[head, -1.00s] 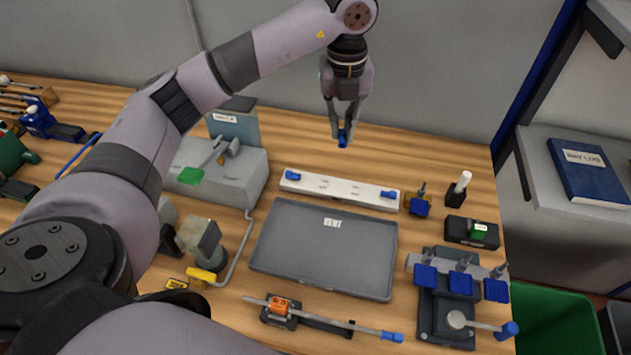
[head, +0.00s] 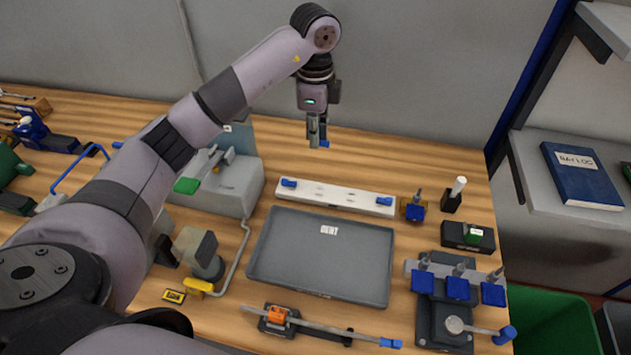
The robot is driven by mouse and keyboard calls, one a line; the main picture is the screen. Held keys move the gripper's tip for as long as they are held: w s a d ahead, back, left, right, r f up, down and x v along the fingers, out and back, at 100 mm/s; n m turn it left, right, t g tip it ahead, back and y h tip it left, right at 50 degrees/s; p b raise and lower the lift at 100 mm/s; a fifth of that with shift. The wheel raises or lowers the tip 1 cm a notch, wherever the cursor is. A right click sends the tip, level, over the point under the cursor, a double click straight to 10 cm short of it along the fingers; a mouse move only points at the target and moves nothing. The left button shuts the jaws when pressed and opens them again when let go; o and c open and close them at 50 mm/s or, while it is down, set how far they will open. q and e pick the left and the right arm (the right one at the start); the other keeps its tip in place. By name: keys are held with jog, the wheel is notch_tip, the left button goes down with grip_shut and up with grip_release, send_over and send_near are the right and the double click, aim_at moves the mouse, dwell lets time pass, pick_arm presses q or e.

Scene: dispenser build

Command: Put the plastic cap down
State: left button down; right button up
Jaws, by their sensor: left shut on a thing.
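My left gripper (head: 317,142) is shut on a small blue plastic cap (head: 325,144). It points down and holds the cap above the back part of the bench, behind the white strip. Most of the cap is hidden by the fingers. The white strip (head: 335,194) lies on the bench with a blue piece (head: 288,183) at its left end and another blue piece (head: 384,201) at its right end. My right gripper is not in view.
A grey tray (head: 310,278) with a white label lies empty in front of the strip. A grey box machine (head: 228,190) with a green paddle stands to the left. Fixtures with blue parts (head: 458,287) stand at the right. The wood behind the strip is clear.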

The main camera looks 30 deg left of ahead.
pick_arm(q)
send_over(315, 190)
notch_tip(315, 190, down, 9)
jog(key=shift+f, duration=0.2)
notch_tip(315, 190, down, 5)
jog(key=shift+r+p, duration=0.15)
jog(key=shift+p, duration=0.6)
jog(key=shift+f, duration=0.2)
jog(key=shift+f+b, duration=0.35)
jog(key=shift+f, duration=0.2)
jog(key=c, duration=1.7)
grip_release()
jog(key=shift+o, duration=0.2)
